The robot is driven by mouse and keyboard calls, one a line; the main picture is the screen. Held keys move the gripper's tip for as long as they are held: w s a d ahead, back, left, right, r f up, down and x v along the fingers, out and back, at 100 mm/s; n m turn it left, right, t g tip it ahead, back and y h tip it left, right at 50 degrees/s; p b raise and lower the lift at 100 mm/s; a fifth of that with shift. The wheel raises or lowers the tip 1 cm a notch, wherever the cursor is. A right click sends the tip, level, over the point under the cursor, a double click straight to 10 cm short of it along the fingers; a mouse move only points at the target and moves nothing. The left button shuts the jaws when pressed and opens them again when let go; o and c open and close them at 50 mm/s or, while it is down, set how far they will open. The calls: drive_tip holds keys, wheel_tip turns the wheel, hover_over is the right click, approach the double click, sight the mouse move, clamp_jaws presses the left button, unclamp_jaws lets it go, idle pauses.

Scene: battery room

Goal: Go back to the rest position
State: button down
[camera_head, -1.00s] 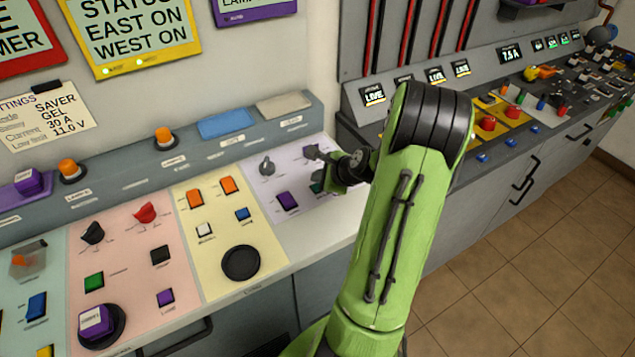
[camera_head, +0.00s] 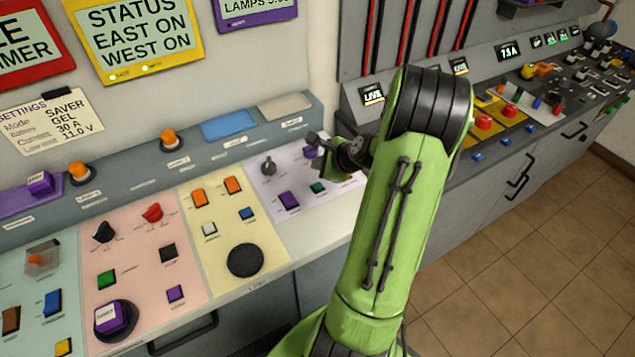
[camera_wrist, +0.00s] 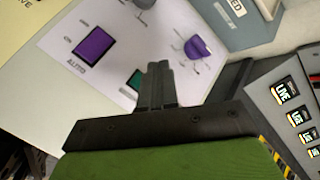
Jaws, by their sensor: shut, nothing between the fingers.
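My gripper (camera_head: 316,143) is at the end of my green arm, over the white-lilac panel (camera_head: 330,190) at the right end of the near console. In the wrist view its fingers (camera_wrist: 157,84) are together with nothing between them. They overlap part of a green button (camera_wrist: 135,79) in that view. A purple square button (camera_wrist: 94,45) and a purple knob (camera_wrist: 197,47) lie on either side. In the head view the green button (camera_head: 318,187) shows clear below the gripper, and the purple button (camera_head: 289,200) lies to its left.
The near console also carries a yellow panel (camera_head: 215,265) and a pink panel (camera_head: 135,270) with switches. A second console (camera_head: 475,165) with lit displays stands right, behind my arm. Tiled floor (camera_head: 540,260) is open at right. Signs (camera_head: 135,38) hang on the wall.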

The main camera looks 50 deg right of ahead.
idle(0.7)
drive_tip(key=s+a+r+n+g, duration=0.1)
drive_tip(key=a+r+n+g, duration=0.1)
drive_tip(key=a+r+n, duration=0.5)
drive_tip(key=a+r+n+g, duration=0.1)
drive_tip(key=a+r+n, duration=0.3)
drive_tip(key=a+n, duration=0.65)
drive_tip(key=s+a+r+n, duration=0.2)
drive_tip(key=s+a+n, duration=0.3)
drive_tip(key=s, duration=0.3)
drive_tip(key=s+a+r+n+y, duration=0.1)
drive_tip(key=s+a+r+n, duration=0.1)
drive_tip(key=s+a+n, duration=0.3)
drive_tip(key=s+a, duration=0.2)
drive_tip(key=shift+s+a+r+n+g, duration=0.2)
drive_tip(key=shift+s+r+n+g, duration=0.1)
drive_tip(key=shift+s+n, duration=0.1)
